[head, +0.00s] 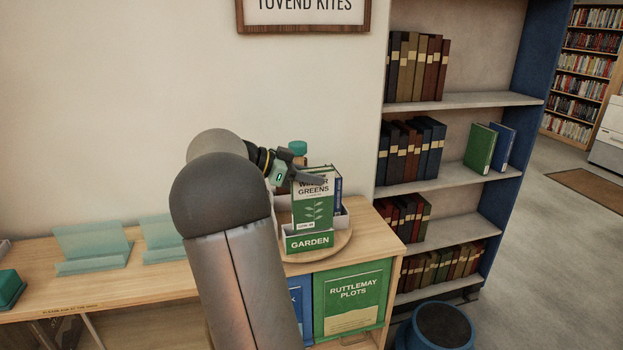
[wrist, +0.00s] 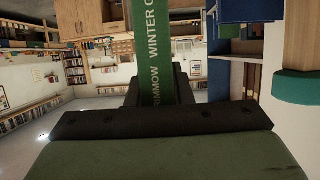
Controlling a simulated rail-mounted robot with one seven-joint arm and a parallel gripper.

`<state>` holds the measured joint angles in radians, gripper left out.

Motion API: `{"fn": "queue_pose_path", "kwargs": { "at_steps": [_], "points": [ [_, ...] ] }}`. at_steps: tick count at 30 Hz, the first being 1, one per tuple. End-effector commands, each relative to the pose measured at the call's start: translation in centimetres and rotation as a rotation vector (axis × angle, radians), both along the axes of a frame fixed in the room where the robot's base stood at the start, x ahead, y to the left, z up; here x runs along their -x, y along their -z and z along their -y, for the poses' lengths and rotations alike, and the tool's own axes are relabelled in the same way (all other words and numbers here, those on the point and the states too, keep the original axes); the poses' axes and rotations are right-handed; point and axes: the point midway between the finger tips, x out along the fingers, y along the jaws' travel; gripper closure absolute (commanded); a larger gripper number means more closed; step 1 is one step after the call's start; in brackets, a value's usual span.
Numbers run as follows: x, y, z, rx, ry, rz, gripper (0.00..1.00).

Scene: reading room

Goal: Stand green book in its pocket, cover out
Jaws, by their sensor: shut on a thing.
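The green book (head: 313,203), Winter Greens, has a white title band and a leaf drawing on its cover, which faces out toward the head camera. It stands nearly upright. My gripper (head: 308,178) is shut on it near the top. In the wrist view its green spine (wrist: 152,55) runs between my dark fingers (wrist: 158,92). The pocket labelled GARDEN (head: 309,242) has a green front and sits on a round wooden turntable (head: 336,248). The book's lower edge meets the top of the pocket's front; I cannot tell how deep it sits.
A blue book (head: 339,192) stands behind the green one on the turntable. A teal-topped item (head: 298,148) is behind my gripper. Clear teal stands (head: 92,247) are on the counter at left. A bookshelf (head: 450,106) rises at right, with a blue stool (head: 442,327) below.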

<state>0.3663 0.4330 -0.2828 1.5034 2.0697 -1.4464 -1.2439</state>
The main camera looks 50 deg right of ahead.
Motion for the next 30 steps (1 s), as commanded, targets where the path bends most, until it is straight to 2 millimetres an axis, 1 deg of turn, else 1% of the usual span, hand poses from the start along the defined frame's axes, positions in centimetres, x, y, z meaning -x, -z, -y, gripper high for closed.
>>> {"fn": "queue_pose_path", "kwargs": {
  "at_steps": [15,21,30],
  "points": [
    [-3.3,0.3,2.6,0.002,-0.001,0.001,1.00],
    [-3.2,2.2,2.5,0.000,-0.002,-0.002,1.00],
    [-3.2,4.3,2.5,0.000,-0.001,-0.001,1.00]
  ]
}}
